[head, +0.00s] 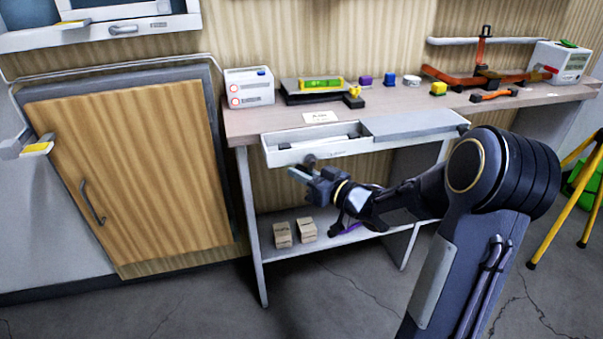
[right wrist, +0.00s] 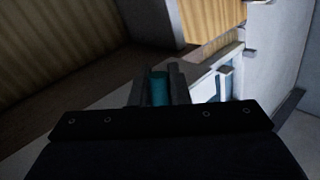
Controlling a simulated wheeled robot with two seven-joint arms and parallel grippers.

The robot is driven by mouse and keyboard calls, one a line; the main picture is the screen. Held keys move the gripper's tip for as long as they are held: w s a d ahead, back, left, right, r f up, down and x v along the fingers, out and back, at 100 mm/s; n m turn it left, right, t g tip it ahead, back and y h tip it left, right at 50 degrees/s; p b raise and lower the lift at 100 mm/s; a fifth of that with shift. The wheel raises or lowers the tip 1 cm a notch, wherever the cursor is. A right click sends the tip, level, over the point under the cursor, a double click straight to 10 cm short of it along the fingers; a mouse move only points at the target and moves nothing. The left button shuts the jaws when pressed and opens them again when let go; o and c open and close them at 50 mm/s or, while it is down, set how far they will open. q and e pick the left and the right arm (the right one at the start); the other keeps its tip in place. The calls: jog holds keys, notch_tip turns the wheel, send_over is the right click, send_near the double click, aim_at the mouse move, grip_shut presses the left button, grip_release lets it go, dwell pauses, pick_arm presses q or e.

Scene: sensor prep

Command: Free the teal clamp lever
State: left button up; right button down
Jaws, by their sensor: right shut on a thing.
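In the right wrist view, a teal cylindrical piece (right wrist: 159,88), which looks like the clamp lever, stands between the two dark fingers of my right gripper (right wrist: 154,84). The fingers are shut on it. In the head view, my right gripper (head: 303,173) is just in front of and below the drawer front (head: 320,149), beside a small grey knob (head: 309,160). The teal piece cannot be made out in the head view, where the gripper hides part of that spot. My left gripper is not in view.
The workbench (head: 385,116) carries a white box (head: 248,87), a dark tray with a green-yellow level, small coloured blocks and an orange clamp-like tool (head: 480,78). Two cardboard boxes (head: 283,235) sit on the low shelf. A wooden cabinet door (head: 130,170) is at left, a yellow stand (head: 567,200) at right.

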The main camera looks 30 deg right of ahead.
jog(key=shift+s+d+n+g+h+p, duration=0.15)
jog(key=shift+d+n+g+h+p, duration=0.3)
jog(key=shift+n+g+p, duration=0.55)
jog(key=shift+d+f, duration=0.1)
jog(key=shift+f, duration=0.15)
jog(key=c, duration=1.4)
grip_release()
jog(key=p+v, duration=0.1)
jog(key=v, duration=0.7)
jog(key=shift+f+p, duration=0.1)
jog(key=shift+p, duration=0.25)
